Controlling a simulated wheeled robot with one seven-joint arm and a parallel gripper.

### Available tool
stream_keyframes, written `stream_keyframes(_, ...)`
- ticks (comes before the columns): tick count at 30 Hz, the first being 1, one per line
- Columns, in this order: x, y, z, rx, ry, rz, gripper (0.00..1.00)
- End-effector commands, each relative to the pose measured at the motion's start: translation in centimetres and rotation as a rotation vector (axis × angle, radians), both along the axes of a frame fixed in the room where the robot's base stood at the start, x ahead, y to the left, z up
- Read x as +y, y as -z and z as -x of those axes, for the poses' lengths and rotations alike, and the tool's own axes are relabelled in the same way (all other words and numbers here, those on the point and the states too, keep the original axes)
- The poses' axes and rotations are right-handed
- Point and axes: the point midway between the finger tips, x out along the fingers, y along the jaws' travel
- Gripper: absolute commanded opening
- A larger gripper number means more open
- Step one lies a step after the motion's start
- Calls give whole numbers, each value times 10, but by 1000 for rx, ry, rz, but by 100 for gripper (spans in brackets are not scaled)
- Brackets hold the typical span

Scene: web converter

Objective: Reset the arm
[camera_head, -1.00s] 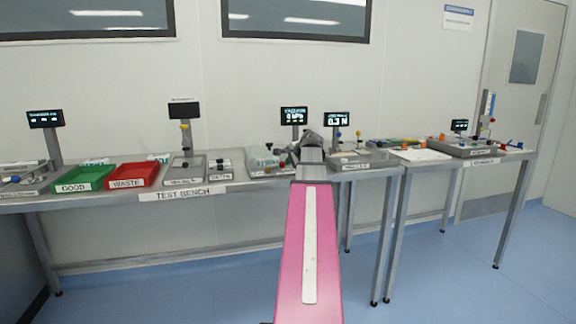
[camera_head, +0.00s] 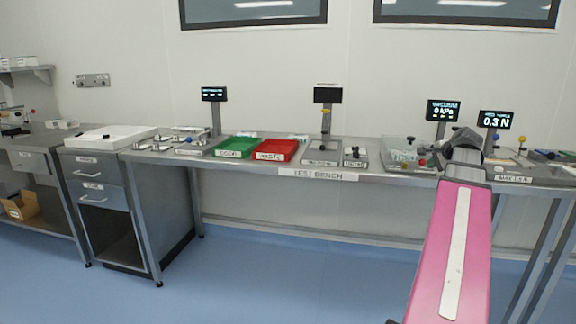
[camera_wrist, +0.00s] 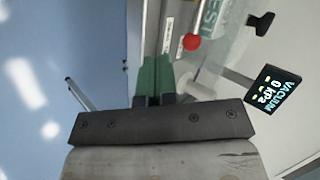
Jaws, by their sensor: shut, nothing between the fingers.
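My arm reaches out from the lower right in the head view, its pink link ending in my dark gripper (camera_head: 464,138) in front of the right part of the test bench (camera_head: 318,174). In the wrist view my gripper (camera_wrist: 155,68) shows two green fingers pressed together, with nothing between them. The bench edge and a red knob (camera_wrist: 191,42) lie just beyond and to the right of the fingers. From the head camera the arm hides the fingertips.
The vacuum display (camera_head: 443,110) and the force display (camera_head: 494,120) stand by the gripper. A green bin (camera_head: 237,147) and a red bin (camera_head: 277,150) sit left on the bench. A drawer cabinet (camera_head: 92,190) is at left. The blue floor in front is clear.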

Motion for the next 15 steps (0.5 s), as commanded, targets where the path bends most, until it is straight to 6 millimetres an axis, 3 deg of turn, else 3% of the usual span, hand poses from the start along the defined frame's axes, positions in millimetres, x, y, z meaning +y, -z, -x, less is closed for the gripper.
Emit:
stream_keyframes(3,38,45,-9,64,-90,48,0)
stream_keyframes(15,155,179,-11,264,-420,234,0)
